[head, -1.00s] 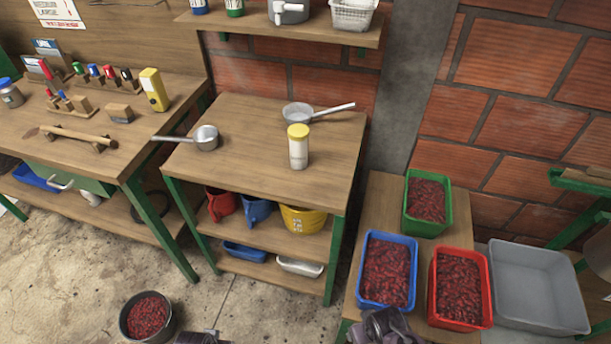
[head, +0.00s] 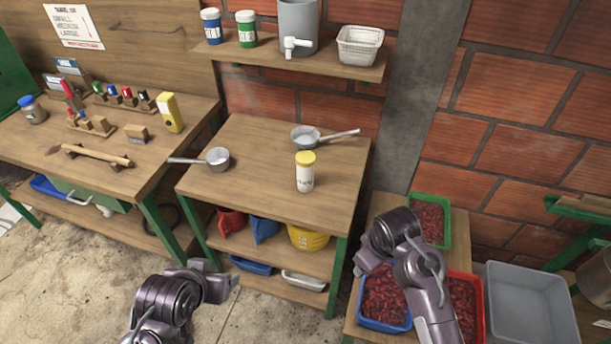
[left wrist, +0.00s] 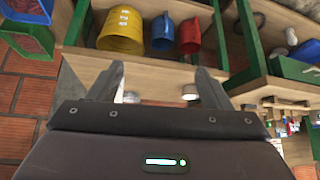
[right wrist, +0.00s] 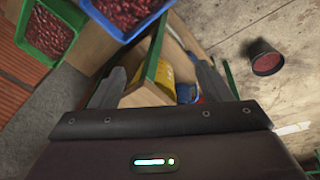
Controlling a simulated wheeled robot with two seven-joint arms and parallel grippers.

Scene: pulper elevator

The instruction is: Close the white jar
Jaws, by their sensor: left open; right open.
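The white jar (head: 305,178) stands upright on the middle wooden table, near its right side. The jar is not clearly visible in either wrist view.
A saucepan (head: 217,160) lies left of the jar, and another pan (head: 306,138) close behind it. A shelf (head: 290,59) with jars hangs above. A blue crate (head: 384,322), a red crate (head: 470,305) and a green crate (head: 431,205) stand right. The table's front is clear.

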